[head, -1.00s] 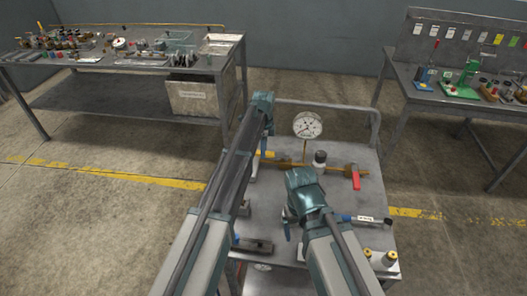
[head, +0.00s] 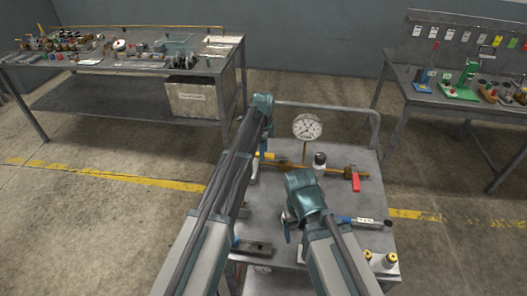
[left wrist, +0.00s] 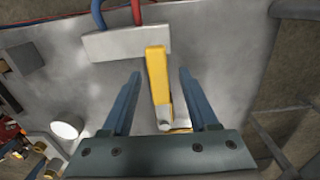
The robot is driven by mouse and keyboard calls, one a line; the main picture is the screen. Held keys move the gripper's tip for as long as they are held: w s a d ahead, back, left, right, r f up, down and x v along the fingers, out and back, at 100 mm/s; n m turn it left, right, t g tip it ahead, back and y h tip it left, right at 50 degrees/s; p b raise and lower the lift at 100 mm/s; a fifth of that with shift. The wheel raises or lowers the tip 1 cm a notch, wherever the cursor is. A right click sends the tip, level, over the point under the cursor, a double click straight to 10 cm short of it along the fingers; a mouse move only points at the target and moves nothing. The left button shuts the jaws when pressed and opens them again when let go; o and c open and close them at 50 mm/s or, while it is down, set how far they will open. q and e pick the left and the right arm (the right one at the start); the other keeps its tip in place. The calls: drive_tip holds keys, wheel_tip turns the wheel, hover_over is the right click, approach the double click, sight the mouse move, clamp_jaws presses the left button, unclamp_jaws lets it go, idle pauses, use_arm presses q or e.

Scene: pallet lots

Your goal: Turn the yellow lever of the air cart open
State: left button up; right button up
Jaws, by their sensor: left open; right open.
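The yellow lever (left wrist: 158,80) shows in the left wrist view as a long bar between the two fingers of my left gripper (left wrist: 159,74). The fingers stand open on either side of it, with a gap to each side. In the head view a short piece of the yellow lever (head: 268,155) shows beside my left gripper (head: 259,152), which is mostly hidden by its own arm. The air cart (head: 345,155) has a grey top with a brass pipe. My right gripper (head: 289,225) is over the cart's front half, largely hidden by its wrist.
A blue-handled tool (head: 358,221) and small yellow-topped cylinders (head: 389,261) lie near the right front. A pale block (left wrist: 125,43) with blue and red hoses is near the yellow lever.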

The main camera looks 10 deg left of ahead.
use_arm(q)
drive_tip(key=shift+r, duration=0.2)
use_arm(e)
drive_tip(key=shift+r, duration=0.15)
use_arm(q)
wheel_tip(320, 180, up, 14)
drive_tip(key=p, duration=1.3)
drive_tip(key=shift+f+p, duration=0.25)
drive_tip(key=shift+p, duration=0.15)
use_arm(e)
wheel_tip(320, 180, up, 14)
drive_tip(key=shift+f, duration=0.25)
use_arm(q)
drive_tip(key=s+d+f+n+b, duration=0.1)
drive_tip(key=s+n, duration=0.6)
drive_tip(key=s, duration=1)
drive_tip(key=s+d+f+n+y+b, duration=0.1)
drive_tip(key=s+n, duration=0.7)
drive_tip(key=s, duration=0.8)
drive_tip(key=shift+s+d+f, duration=0.15)
drive_tip(key=shift+s+f, duration=0.05)
drive_tip(key=shift+s, duration=0.2)
use_arm(e)
wheel_tip(320, 180, down, 2)
drive_tip(key=shift+f, duration=0.25)
